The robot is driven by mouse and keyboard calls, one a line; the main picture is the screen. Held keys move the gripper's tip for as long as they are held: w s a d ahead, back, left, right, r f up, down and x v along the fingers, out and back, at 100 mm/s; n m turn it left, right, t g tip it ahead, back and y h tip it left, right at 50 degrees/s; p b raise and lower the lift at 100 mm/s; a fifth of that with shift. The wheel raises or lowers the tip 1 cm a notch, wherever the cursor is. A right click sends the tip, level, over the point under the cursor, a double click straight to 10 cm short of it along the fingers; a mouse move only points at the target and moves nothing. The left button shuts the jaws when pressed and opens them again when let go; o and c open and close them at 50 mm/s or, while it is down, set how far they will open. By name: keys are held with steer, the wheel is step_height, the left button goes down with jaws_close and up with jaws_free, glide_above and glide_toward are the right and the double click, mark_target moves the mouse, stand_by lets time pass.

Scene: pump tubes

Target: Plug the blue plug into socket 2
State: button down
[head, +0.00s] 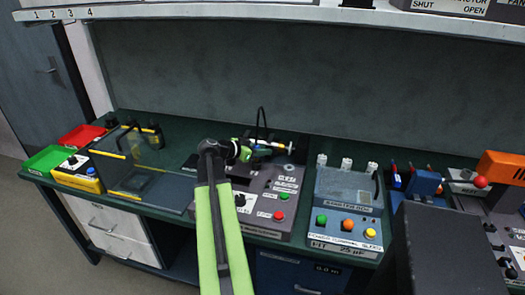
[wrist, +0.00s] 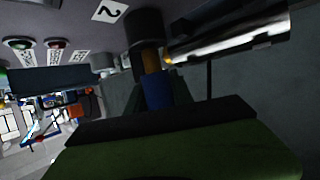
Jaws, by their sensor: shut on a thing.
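My gripper (head: 258,153) reaches over the grey pump box (head: 270,182) in the head view and is shut on the blue plug. In the wrist view the blue plug (wrist: 158,90) stands out beyond the dark pad and green finger at the bottom. A brownish part of the plug points up to a dark round socket (wrist: 143,27). A white label with a 2 (wrist: 108,11) is beside that socket. They look close to touching or touching; I cannot tell whether the tip is inside. The plug is mostly hidden by my gripper in the head view.
A dark cable loop (head: 262,122) rises behind my gripper. A grey-blue box with coloured buttons (head: 346,215) stands to the right, and a clear-walled tray (head: 150,182) to the left.

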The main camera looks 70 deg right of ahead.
steer(key=shift+f+b, duration=1.35)
steer(key=shift+f, duration=0.05)
steer(key=c, duration=1)
jaws_free()
steer(key=shift+c, duration=0.2)
steer(key=p+v, duration=0.6)
steer(key=v, duration=1.1)
steer(key=shift+w+a+p, duration=0.15)
steer(key=shift+w+p, duration=0.05)
steer(key=shift+p, duration=0.15)
